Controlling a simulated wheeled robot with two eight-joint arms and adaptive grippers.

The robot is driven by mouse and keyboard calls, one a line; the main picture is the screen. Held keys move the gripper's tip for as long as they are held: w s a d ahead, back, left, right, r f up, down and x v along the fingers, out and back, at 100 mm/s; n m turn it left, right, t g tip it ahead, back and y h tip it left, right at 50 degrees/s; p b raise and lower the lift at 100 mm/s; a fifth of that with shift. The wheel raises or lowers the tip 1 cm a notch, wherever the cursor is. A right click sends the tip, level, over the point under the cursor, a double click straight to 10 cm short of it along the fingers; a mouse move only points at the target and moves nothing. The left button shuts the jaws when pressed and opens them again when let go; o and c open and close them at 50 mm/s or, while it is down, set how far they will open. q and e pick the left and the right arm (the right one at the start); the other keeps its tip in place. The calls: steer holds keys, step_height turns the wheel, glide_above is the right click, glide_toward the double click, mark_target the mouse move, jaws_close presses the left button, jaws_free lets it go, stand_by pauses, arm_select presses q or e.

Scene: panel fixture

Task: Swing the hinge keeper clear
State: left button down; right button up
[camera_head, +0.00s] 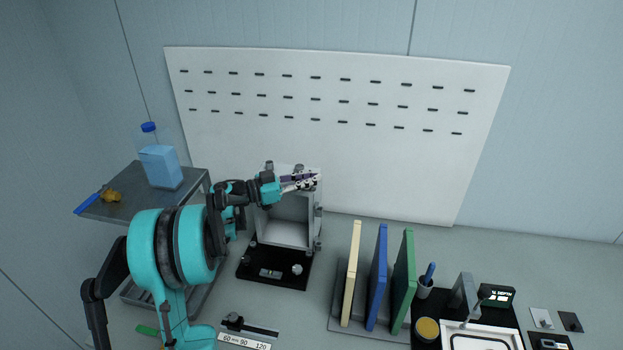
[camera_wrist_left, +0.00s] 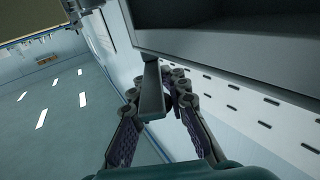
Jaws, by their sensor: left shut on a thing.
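The panel fixture (camera_head: 291,232) is a grey open-fronted box on a black base, standing on the bench at the middle of the head view. My left gripper (camera_head: 302,181) is at the top of the box, with its arm coming in from the left. In the left wrist view, the fingers of my left gripper (camera_wrist_left: 157,98) are closed around a narrow grey bar, which I take for the hinge keeper (camera_wrist_left: 151,88). The bar reaches up to the dark edge of the box. The gripper partly hides the box top in the head view. My right gripper is not in view.
A grey shelf (camera_head: 112,207) with a blue-capped bottle (camera_head: 160,166) stands at left. Cream, blue and green upright panels (camera_head: 378,278) stand in a rack at right, beside a black tray of tools. A slotted white board (camera_head: 330,185) is behind the fixture.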

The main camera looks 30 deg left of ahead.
arm_select(q)
steer(key=c, duration=1.6)
jaws_free()
steer(key=shift+w, duration=0.1)
steer(key=shift+r, duration=0.15)
step_height(320, 180, up, 10)
